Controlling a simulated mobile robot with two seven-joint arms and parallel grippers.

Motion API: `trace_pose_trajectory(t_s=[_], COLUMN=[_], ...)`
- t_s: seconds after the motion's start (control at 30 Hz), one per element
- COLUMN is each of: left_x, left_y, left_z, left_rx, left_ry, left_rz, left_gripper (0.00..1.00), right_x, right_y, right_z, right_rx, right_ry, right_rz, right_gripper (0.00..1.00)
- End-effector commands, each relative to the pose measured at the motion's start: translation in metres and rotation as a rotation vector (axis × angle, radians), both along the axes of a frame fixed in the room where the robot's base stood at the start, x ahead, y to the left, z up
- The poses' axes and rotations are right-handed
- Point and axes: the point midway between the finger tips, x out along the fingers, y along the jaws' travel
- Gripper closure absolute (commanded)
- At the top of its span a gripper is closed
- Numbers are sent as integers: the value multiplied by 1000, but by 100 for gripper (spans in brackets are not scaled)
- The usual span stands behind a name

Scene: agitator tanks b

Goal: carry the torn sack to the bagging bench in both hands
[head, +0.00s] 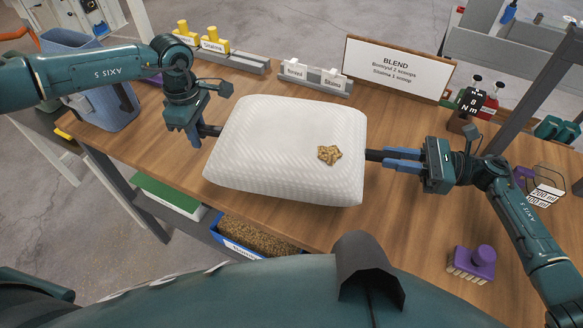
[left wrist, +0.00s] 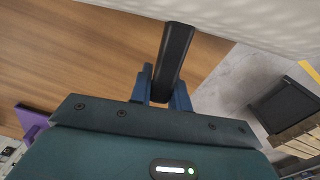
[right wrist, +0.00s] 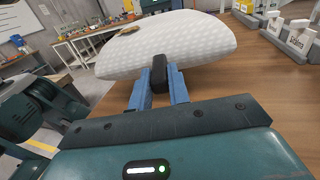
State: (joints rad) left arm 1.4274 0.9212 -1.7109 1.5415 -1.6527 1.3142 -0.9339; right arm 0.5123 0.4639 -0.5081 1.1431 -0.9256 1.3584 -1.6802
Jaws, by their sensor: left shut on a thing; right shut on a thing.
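The torn sack (head: 270,150) is a white, textured, pillow-shaped bag lying level, with a tan granular patch (head: 329,153) on top, right of its middle. It is over the wooden bench top, its near edge at the bench's front edge; I cannot tell how far above the wood it is. My left gripper (head: 208,130) is shut at the sack's left side, and the sack's edge shows in the left wrist view (left wrist: 250,20). My right gripper (head: 376,155) is shut at its right side, where the sack shows in the right wrist view (right wrist: 170,45).
The wooden bench (head: 420,220) carries a BLEND sign (head: 398,70), labelled grey holders (head: 310,78) behind the sack and a purple brush-like item (head: 472,262) at right. A blue-grey bin (head: 105,105) stands at left. A blue tray of granules (head: 250,236) sits below the front edge.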

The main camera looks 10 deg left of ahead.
Motion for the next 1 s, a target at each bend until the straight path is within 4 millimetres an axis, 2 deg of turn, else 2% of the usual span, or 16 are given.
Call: trace_pose_trajectory(t_s=[0.17,0.9,0.93,1.0], left_x=[1,1,0,0], left_y=[3,3,3,3], left_z=[-5,-41,-43,-42], left_rx=[5,5,6,5], left_ry=[-1,-1,2,1], left_rz=[4,3,3,3], left_gripper=[100,100,81,75], right_x=[2,2,1,1], right_y=[-1,-1,-2,-2], right_z=[-3,-39,-43,-42], right_rx=[4,3,-2,-2], right_ry=[-2,-2,1,0], right_rz=[-3,-4,-3,-3], right_gripper=[100,100,81,75])
